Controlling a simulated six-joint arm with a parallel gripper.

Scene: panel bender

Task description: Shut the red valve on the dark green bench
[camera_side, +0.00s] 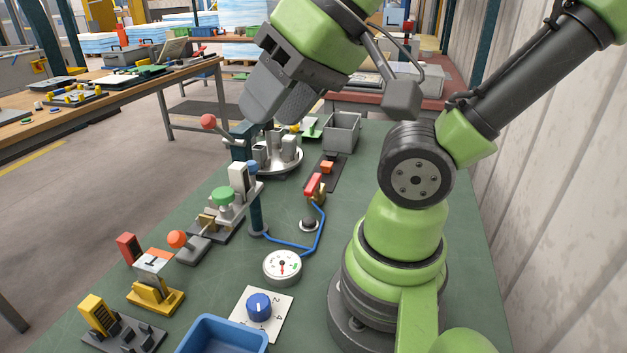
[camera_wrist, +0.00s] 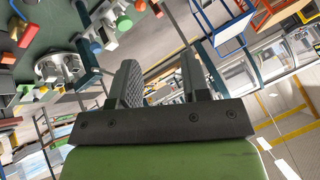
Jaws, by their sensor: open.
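The red valve (camera_side: 313,185) has a red handle on a brass body. It stands on the dark green bench (camera_side: 362,165), left of my arm's base in the side view. A blue hose (camera_side: 321,228) runs from it towards a round dial gauge (camera_side: 282,267). I cannot tell the handle's angle to the body. My gripper (camera_side: 262,112) is up and to the left of the valve, above the bench, well apart from it. In the wrist view my gripper (camera_wrist: 158,72) shows two separated fingers with nothing between them.
A post with a red ball knob (camera_side: 208,121) and a round metal fixture (camera_side: 277,158) stand near my gripper. A green-topped clamp (camera_side: 222,197), a blue knob (camera_side: 259,306), a blue bin (camera_side: 222,335) and a grey bin (camera_side: 342,132) are also on the bench. A wall rises at right.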

